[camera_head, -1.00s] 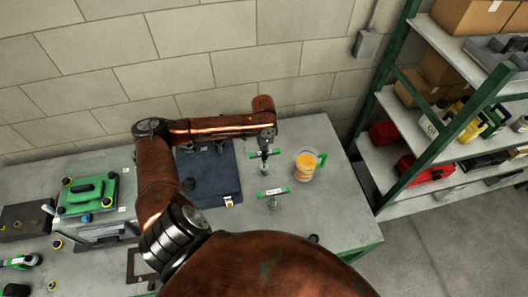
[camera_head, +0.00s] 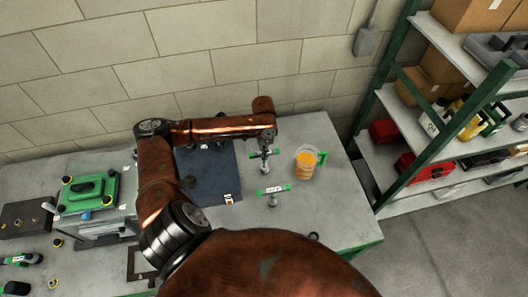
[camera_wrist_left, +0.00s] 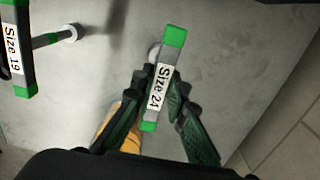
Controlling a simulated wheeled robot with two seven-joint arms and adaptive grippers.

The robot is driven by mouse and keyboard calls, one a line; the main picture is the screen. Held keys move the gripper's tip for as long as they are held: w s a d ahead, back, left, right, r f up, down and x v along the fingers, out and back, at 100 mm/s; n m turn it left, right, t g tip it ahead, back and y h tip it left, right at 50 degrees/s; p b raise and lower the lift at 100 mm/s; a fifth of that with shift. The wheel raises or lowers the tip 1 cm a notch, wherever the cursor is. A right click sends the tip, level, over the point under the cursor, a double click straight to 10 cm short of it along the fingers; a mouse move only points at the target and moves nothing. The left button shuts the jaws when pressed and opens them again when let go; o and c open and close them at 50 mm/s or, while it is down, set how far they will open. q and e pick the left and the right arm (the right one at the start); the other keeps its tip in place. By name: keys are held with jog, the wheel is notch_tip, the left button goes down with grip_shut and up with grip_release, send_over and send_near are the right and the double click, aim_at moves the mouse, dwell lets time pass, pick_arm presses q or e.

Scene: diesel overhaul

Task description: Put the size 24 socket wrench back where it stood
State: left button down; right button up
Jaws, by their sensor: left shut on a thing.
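The size 24 socket wrench (camera_wrist_left: 158,88) is a T-handled tool with green handle ends and a white label. My left gripper (camera_wrist_left: 160,90) has its fingers on either side of the handle and is shut on it. In the head view the wrench (camera_head: 265,154) is upright under my left gripper (camera_head: 265,138), over the right part of the bench. I cannot tell whether its foot touches the bench. The size 19 socket wrench (camera_head: 273,190) stands nearer on the bench and also shows in the left wrist view (camera_wrist_left: 22,55). My right gripper is not in view.
A clear jug (camera_head: 306,166) with orange contents and a green handle stands just right of the wrenches. A dark blue mat (camera_head: 215,180) lies to their left. A green-topped machine (camera_head: 88,192) is further left. Green-framed shelving (camera_head: 405,175) stands right of the bench.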

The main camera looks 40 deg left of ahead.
pick_arm(q)
jog(key=shift+f, duration=0.3)
jog(key=c, duration=1.8)
grip_release()
jog(key=shift+o, duration=0.2)
jog(key=shift+f, duration=0.1)
jog(key=o, duration=0.5)
